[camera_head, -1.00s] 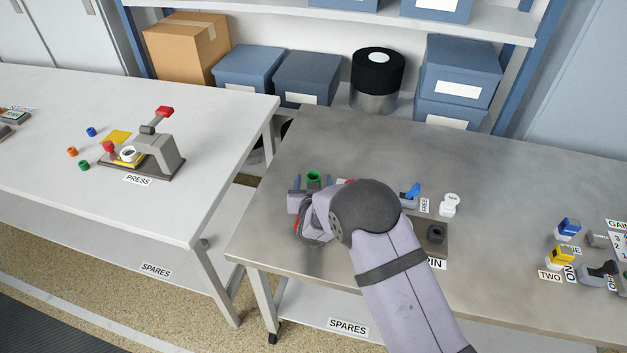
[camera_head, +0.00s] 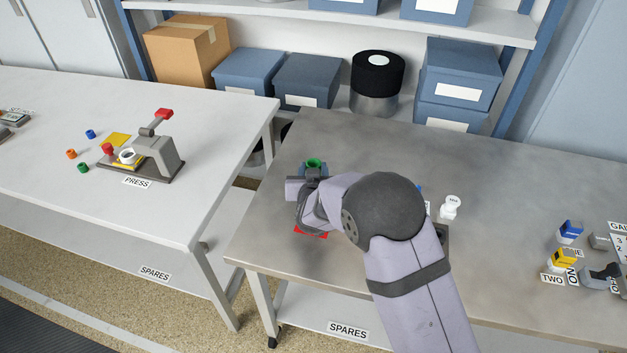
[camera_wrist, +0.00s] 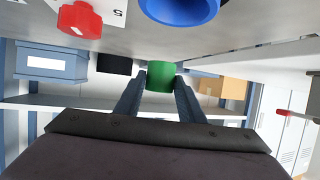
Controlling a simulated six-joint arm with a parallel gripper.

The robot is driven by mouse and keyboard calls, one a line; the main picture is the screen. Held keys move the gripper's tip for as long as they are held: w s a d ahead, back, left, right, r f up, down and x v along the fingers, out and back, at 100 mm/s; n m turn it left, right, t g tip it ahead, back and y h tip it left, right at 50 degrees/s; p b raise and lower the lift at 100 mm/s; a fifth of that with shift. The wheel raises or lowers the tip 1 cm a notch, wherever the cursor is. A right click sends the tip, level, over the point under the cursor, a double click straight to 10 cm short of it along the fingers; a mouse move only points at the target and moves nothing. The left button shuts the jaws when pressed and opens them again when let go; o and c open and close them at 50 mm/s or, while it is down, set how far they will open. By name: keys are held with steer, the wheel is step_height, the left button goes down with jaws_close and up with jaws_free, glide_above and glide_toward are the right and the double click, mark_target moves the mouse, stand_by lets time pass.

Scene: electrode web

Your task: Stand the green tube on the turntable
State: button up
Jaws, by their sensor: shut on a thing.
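The green tube (camera_head: 314,162) is between the fingers of my gripper (camera_head: 313,172), over the left part of the grey bench. Its open top shows above the fingers, and it looks upright. In the wrist view the green tube (camera_wrist: 161,76) sits between the two fingertips (camera_wrist: 160,84), which are shut on it. That view shows the bench upside down along its top, apart from the tube. I cannot pick out the turntable for certain; my arm hides much of the bench's middle.
In the wrist view a red part (camera_wrist: 80,19) and a blue ring (camera_wrist: 180,8) are near the gripper. A red patch (camera_head: 311,232) shows below my gripper. A white piece (camera_head: 450,207) stands right of my arm. The bench's back (camera_head: 350,140) is clear.

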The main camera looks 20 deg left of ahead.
steer(key=shift+r, duration=2.1)
